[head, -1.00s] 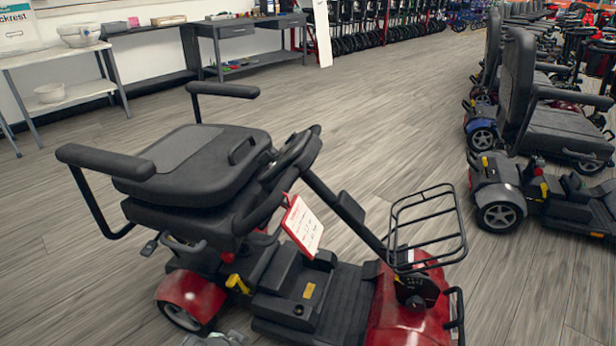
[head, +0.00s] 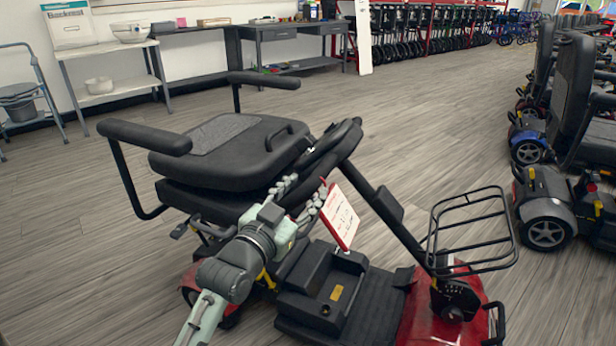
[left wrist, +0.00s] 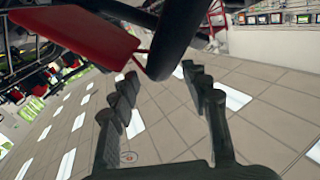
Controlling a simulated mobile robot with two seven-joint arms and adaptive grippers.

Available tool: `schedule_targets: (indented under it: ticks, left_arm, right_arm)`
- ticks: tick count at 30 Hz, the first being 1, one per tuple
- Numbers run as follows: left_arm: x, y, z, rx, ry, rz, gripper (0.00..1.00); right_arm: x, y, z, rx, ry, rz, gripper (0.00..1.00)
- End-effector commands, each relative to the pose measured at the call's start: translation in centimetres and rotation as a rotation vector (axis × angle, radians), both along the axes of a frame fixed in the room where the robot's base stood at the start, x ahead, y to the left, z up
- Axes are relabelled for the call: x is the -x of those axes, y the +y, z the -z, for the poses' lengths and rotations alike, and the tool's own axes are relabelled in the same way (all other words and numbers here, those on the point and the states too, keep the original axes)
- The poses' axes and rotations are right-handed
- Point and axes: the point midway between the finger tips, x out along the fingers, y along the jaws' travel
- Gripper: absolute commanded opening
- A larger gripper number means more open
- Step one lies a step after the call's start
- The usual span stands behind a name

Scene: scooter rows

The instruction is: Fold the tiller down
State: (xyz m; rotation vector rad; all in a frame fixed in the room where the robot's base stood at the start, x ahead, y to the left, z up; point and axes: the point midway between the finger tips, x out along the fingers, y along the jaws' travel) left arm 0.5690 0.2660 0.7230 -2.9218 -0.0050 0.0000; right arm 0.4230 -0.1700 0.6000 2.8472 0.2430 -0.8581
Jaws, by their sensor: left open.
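The red scooter (head: 425,310) stands in the foreground with its black tiller (head: 376,192) tilted back toward the seat. The tiller's handlebar (head: 340,140) is beside the folded backrest (head: 235,145); I cannot tell whether they touch. A red-edged white tag (head: 341,218) hangs by the tiller. My left gripper (head: 303,196) is open below the handlebar, between the seat and the tag. In the left wrist view, a dark rounded bar (left wrist: 175,38) lies just beyond the open fingers (left wrist: 160,88), and the tag's red back (left wrist: 80,32) is at upper left. My right gripper is not in view.
A black wire basket (head: 470,230) is at the scooter's front. Armrests (head: 145,137) stick out from the seat. Other scooters (head: 555,205) stand at right. A white table (head: 110,50) and grey benches (head: 290,30) line the wall. The floor behind the scooter is clear.

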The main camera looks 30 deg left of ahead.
Motion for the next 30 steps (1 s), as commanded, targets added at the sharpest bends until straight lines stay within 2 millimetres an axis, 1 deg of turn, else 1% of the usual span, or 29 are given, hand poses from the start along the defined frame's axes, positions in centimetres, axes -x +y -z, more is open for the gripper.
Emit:
schedule_targets:
  ticks: [5, 9, 12, 15, 19, 25, 26, 30]
  left_arm:
    - [-2.4, 0.0, -0.2, 0.001, -0.004, 0.000, 0.47]
    - [-4.7, 0.0, -0.1, 0.001, -0.002, 0.000, 0.47]
    - [-6.1, 0.0, -0.1, 0.001, -0.001, 0.000, 0.47]
    - [-7.0, 0.0, -0.1, 0.001, -0.001, 0.000, 0.47]
    - [-7.5, 0.0, 0.0, 0.001, 0.000, 0.000, 0.47]
    - [-7.5, 0.0, 0.0, 0.001, 0.000, 0.000, 0.47]
    - [-7.5, 0.0, 0.0, 0.001, 0.000, 0.000, 0.46]
    - [-7.5, 0.0, 0.0, 0.001, 0.000, 0.000, 0.28]
  right_arm:
    - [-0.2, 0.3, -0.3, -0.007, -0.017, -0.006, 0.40]
    - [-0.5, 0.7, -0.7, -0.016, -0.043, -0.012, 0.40]
    - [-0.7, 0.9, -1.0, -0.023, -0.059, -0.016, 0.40]
    - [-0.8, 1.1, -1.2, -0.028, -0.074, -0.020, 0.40]
    - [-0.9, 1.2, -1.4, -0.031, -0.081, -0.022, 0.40]
    - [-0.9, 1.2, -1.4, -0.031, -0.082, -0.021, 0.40]
    - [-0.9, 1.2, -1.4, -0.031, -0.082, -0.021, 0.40]
    - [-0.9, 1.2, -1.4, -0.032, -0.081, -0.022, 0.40]
